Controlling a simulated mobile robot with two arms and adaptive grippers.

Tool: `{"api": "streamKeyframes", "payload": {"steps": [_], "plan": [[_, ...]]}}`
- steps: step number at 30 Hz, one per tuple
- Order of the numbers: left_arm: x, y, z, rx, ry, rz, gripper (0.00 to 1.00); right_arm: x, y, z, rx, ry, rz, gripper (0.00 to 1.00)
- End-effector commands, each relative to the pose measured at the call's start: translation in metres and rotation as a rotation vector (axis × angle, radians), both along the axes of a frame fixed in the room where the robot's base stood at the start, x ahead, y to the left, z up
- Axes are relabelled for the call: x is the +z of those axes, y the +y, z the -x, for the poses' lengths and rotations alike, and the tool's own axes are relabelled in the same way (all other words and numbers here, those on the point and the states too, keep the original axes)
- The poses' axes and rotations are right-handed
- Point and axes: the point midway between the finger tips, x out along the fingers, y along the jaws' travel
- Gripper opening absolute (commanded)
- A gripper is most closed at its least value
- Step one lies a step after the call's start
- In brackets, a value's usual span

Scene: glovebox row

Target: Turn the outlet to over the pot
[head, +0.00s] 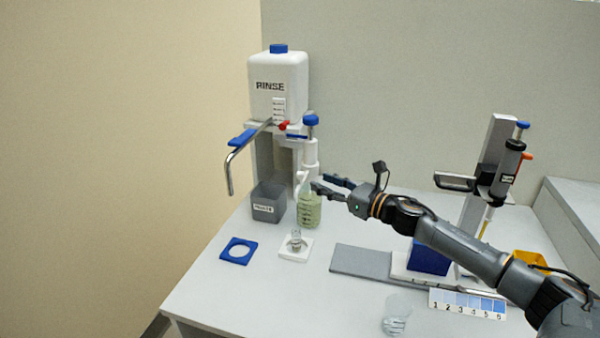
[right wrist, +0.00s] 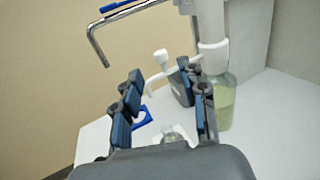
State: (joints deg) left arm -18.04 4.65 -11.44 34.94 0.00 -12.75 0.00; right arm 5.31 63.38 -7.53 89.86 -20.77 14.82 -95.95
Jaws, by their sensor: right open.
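A bottle of pale green liquid (head: 309,210) carries a white pump top with a blue knob (head: 311,120). Its white outlet (head: 300,178) sticks out low on the pump; in the right wrist view the outlet (right wrist: 178,70) is a thin curved spout with its tip bent down. A grey labelled pot (head: 268,203) stands just left of the bottle. My right gripper (head: 322,184) is open beside the bottle's neck. In the right wrist view its fingers (right wrist: 165,88) spread on either side of the spout, with no clear contact. My left gripper is not in view.
The RINSE tank (head: 279,88) has a metal pipe (head: 230,172) left of the pot. A small glass vessel (head: 296,238) sits on a white pad before the bottle, near a blue square frame (head: 237,251). A syringe stand (head: 490,165) is at right. The front-left table is clear.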

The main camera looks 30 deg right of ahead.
Motion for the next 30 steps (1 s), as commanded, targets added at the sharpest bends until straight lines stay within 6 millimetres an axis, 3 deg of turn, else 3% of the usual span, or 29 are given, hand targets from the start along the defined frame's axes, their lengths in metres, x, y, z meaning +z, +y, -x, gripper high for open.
{"api": "streamKeyframes", "payload": {"steps": [3, 6, 18, 30], "plan": [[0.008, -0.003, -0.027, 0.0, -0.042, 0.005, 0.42, 0.004, 0.004, -0.016, -0.002, -0.004, -0.002, 0.42], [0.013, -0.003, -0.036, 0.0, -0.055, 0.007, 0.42, 0.004, 0.009, -0.029, -0.001, -0.004, -0.001, 0.42], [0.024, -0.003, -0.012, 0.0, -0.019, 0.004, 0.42, 0.001, 0.024, -0.075, -0.001, -0.001, -0.001, 0.42], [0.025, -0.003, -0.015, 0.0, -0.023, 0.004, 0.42, 0.0, 0.027, -0.082, 0.0, 0.001, 0.0, 0.42]]}}
